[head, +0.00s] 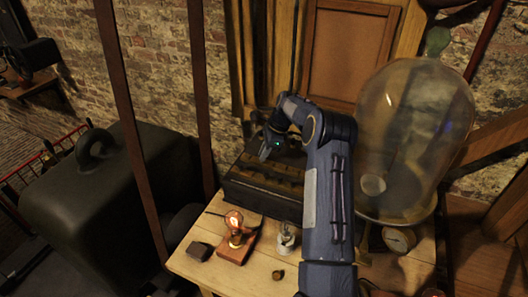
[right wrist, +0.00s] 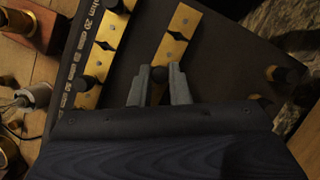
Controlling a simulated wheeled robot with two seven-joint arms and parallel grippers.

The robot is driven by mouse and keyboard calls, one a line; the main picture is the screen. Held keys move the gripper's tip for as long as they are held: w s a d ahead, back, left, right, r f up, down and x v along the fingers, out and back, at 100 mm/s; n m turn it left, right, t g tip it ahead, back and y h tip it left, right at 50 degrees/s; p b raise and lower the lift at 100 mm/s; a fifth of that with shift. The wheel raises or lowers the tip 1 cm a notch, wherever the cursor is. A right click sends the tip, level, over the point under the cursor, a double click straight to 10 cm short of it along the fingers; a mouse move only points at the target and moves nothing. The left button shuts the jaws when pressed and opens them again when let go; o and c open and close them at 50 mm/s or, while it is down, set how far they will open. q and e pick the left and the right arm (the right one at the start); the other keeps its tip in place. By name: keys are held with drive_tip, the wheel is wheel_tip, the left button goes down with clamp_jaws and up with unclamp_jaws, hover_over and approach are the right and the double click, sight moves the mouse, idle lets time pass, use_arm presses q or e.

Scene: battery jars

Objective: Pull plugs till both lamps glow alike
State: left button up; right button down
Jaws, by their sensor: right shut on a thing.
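The dark resistance box (head: 262,196) stands on the wooden table, with brass bars (right wrist: 98,62) and black-knobbed plugs on top. My right gripper (head: 268,150) is over the box top. In the right wrist view its fingers (right wrist: 159,84) are closed about a black plug knob (right wrist: 158,73) at a brass bar; I cannot tell whether the plug is seated. Another plug (right wrist: 285,73) stands to the right, and one (right wrist: 118,5) at the top edge. The left lamp (head: 235,222) glows orange on its wooden base. The right lamp (head: 286,238) looks pale, with no clear glow. My left gripper is not in view.
A large glass bell jar (head: 415,135) stands at the right, with a round gauge (head: 398,239) below it. A small dark block (head: 199,251) and a small brown knob (head: 278,274) lie on the front of the table (head: 225,275). A big dark weight (head: 100,210) stands at the left.

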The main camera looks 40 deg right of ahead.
drive_tip(key=shift+f, duration=0.1)
drive_tip(key=c, duration=1.3)
unclamp_jaws()
drive_tip(key=b+v, duration=0.1)
drive_tip(key=v, duration=0.7)
drive_tip(key=shift+w, duration=0.1)
